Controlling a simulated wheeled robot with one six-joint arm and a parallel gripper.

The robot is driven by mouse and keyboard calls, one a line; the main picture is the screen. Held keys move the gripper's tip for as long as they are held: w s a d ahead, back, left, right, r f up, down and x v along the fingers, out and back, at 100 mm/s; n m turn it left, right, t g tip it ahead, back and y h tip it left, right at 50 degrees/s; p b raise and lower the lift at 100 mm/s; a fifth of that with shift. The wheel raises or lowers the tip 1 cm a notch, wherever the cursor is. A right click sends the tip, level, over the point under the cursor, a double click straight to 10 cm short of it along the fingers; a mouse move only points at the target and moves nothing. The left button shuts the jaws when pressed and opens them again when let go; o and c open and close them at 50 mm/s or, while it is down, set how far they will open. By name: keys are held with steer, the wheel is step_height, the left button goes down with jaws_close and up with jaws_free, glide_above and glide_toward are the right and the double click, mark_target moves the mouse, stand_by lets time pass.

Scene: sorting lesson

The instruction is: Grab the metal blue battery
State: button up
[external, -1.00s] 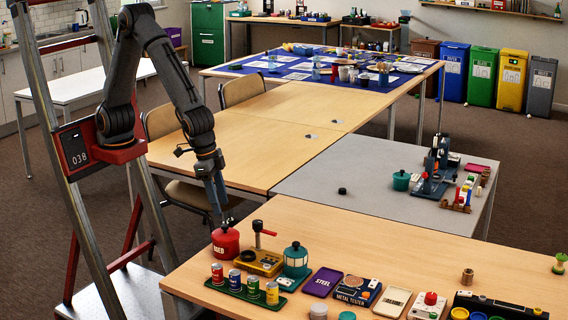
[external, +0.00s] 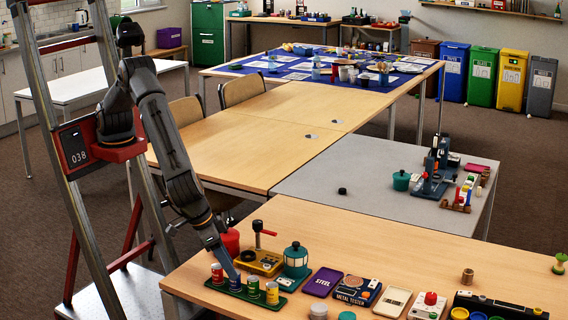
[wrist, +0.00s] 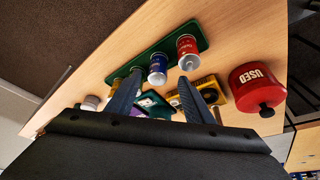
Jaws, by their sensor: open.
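The blue metal battery (external: 235,284) is an upright can on a green tray (external: 225,289), between a red battery (external: 217,274) and a green one (external: 253,287). In the wrist view the blue battery (wrist: 157,70) lies between my fingertips, with its silver end facing the camera. My gripper (wrist: 158,80) is open, one finger on each side of the blue battery's line. In the external view my gripper (external: 231,268) is over the blue battery and hides part of it. I cannot tell whether the fingers touch it.
A yellow battery (external: 272,293) stands at the tray's right end. The red USED pot (wrist: 257,88) is close to the gripper. A yellow device (external: 260,262) and a teal lantern-like pot (external: 295,260) stand behind the tray. The grey table (external: 340,170) is mostly clear.

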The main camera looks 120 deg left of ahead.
steer(key=shift+p+x, duration=0.7)
steer(key=shift+x, duration=1.65)
steer(key=shift+w+d, duration=0.1)
steer(key=shift+d, duration=0.05)
jaws_close()
